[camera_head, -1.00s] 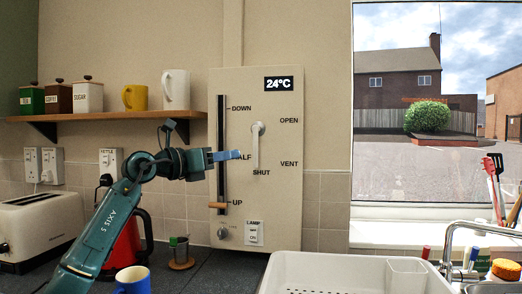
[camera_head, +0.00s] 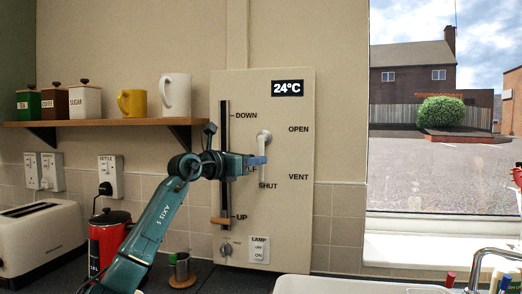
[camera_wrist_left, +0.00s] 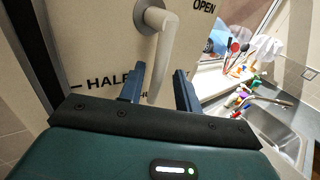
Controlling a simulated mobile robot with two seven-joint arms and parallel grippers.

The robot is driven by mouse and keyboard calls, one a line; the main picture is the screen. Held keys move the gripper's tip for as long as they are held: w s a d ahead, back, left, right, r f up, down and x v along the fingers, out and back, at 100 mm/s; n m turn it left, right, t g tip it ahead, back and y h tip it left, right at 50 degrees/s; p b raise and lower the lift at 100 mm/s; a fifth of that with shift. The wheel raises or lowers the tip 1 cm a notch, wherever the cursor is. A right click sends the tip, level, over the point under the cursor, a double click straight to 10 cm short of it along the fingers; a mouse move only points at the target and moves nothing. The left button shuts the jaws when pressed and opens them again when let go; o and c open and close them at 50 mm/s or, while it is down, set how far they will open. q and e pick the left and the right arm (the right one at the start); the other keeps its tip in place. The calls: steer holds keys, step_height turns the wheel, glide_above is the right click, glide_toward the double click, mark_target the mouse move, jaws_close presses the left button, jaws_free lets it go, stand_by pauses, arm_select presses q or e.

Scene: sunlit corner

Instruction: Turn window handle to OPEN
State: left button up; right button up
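The white window handle (camera_head: 263,145) is mounted on the cream panel (camera_head: 290,225) and hangs straight down from its round pivot, toward the SHUT label (camera_head: 268,186). The OPEN label (camera_head: 298,129) is up and right of it, the VENT label (camera_head: 298,177) to the lower right. My left gripper (camera_head: 262,160) is at the handle's lever. In the left wrist view the open fingers (camera_wrist_left: 160,88) stand on either side of the handle's lever (camera_wrist_left: 163,60), with gaps visible. My right gripper is not in view.
On the panel's left is a slider slot with a wooden knob (camera_head: 221,220); a lamp switch (camera_head: 259,250) sits below. A shelf (camera_head: 110,123) with canisters and mugs is at left. A red kettle (camera_head: 105,240) and toaster (camera_head: 40,235) stand on the counter. A window and sink are at right.

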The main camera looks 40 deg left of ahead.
arm_select(q)
steer(key=shift+w+d+p, duration=0.15)
steer(key=shift+w+p, duration=0.25)
steer(key=shift+w, duration=1.35)
jaws_close()
